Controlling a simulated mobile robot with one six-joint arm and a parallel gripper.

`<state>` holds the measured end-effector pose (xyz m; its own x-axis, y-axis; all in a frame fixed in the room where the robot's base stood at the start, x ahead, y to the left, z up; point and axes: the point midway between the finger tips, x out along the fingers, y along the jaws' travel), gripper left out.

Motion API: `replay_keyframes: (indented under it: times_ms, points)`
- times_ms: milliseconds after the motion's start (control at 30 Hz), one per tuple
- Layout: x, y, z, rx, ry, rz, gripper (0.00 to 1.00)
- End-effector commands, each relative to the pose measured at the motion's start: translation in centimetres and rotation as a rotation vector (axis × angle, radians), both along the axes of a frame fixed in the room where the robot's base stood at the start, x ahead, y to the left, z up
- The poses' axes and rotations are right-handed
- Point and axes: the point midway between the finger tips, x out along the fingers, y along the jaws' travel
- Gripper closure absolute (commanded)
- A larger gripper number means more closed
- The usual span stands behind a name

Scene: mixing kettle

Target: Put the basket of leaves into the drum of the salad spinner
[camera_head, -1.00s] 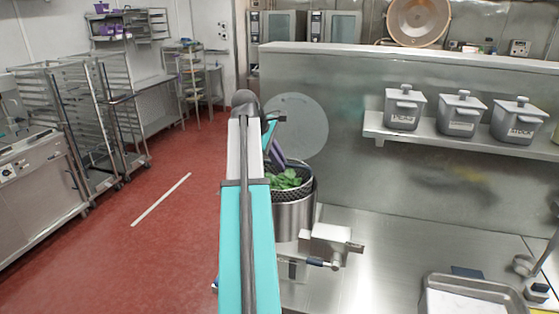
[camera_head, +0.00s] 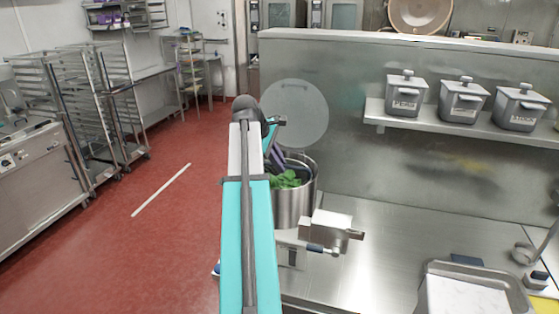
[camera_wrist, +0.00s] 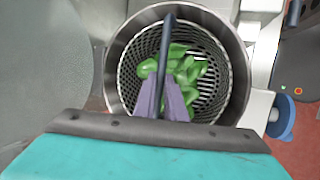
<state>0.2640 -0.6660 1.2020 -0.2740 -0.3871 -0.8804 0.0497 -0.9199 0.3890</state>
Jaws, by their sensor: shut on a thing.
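The salad spinner's steel drum (camera_head: 293,205) stands open at the end of the counter, and its round rim (camera_wrist: 118,62) fills the middle of the wrist view. The perforated metal basket (camera_wrist: 128,80) sits within the drum's rim, with green leaves (camera_wrist: 186,68) inside. The leaves (camera_head: 286,179) also show in the head view. A dark handle bar (camera_wrist: 169,40) crosses over the basket. My gripper (camera_wrist: 163,95), with purple fingers, is shut on this handle. In the head view my gripper (camera_head: 277,157) is at the drum's mouth, partly hidden by my arm. The basket's bottom is hidden.
A translucent round lid (camera_head: 295,112) stands raised behind the drum. A steel housing (camera_head: 326,225) with a blue-handled part (camera_wrist: 282,116) adjoins the drum. A tray (camera_head: 475,285) lies at the counter's right. Labelled canisters (camera_head: 463,100) stand on a shelf. The middle counter is clear.

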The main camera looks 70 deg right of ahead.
Motion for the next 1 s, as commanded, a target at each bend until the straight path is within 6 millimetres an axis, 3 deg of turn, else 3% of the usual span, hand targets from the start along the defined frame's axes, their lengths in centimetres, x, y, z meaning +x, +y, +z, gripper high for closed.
replay_keyframes:
  times_ms: [300,1000]
  points:
    - [0.0,0.0,-1.6,-0.002,0.0,0.001,1.0]
    - [0.0,0.0,-1.9,-0.002,0.0,0.001,1.0]
